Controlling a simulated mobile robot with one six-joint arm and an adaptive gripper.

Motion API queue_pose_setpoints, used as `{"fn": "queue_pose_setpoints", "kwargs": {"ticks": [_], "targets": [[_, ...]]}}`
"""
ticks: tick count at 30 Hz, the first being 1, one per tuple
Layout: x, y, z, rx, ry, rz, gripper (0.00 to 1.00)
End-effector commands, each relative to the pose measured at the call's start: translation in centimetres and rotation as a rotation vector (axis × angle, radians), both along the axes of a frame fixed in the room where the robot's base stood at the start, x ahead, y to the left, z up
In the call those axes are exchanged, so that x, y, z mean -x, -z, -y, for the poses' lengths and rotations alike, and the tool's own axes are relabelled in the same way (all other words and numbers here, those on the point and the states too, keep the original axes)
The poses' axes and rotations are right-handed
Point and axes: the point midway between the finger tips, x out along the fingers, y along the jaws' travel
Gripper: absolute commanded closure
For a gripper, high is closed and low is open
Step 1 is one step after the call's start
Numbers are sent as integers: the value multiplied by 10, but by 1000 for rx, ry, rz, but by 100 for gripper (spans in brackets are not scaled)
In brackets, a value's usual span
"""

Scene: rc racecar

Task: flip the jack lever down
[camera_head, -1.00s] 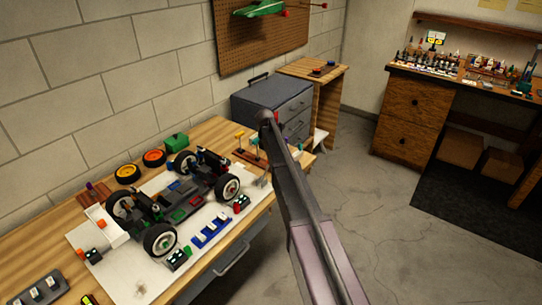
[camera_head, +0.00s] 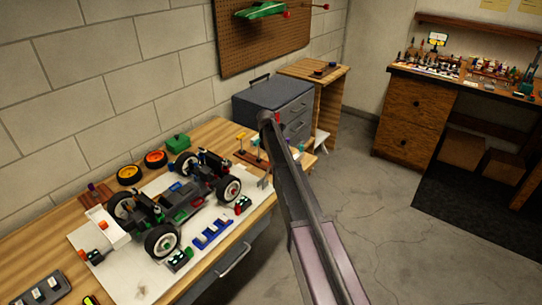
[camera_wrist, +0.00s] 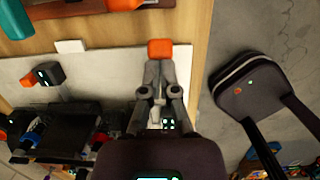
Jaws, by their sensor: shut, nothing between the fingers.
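My gripper (camera_wrist: 159,68) is shut and empty, pointing up the wrist view over the white mat. An orange block (camera_wrist: 159,48) shows right at its fingertips; I cannot tell whether they touch, or whether this is the jack lever. A small piece with lit cyan marks (camera_wrist: 168,124) shows partly behind the fingers. In the head view the car (camera_head: 180,200) stands on the mat (camera_head: 130,275), and a small black piece with a red part (camera_head: 241,204) sits by its right front wheel. My arm hides part of the bench's right end there.
A dark piece with an orange tip (camera_wrist: 46,73) lies left of the gripper. Screwdrivers (camera_head: 240,137) stand in a rack beyond the car. A blue rack (camera_head: 212,234) lies on the mat's front. The bench edge and open floor (camera_head: 400,240) are to the right.

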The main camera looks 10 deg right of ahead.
Motion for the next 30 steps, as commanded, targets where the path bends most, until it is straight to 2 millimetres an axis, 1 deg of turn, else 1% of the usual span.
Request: {"fn": "queue_pose_setpoints", "kwargs": {"ticks": [1,30], "targets": [[0,-6,0,0,0,0,100],[6,-84,-6,-1,-1,-2,100]]}}
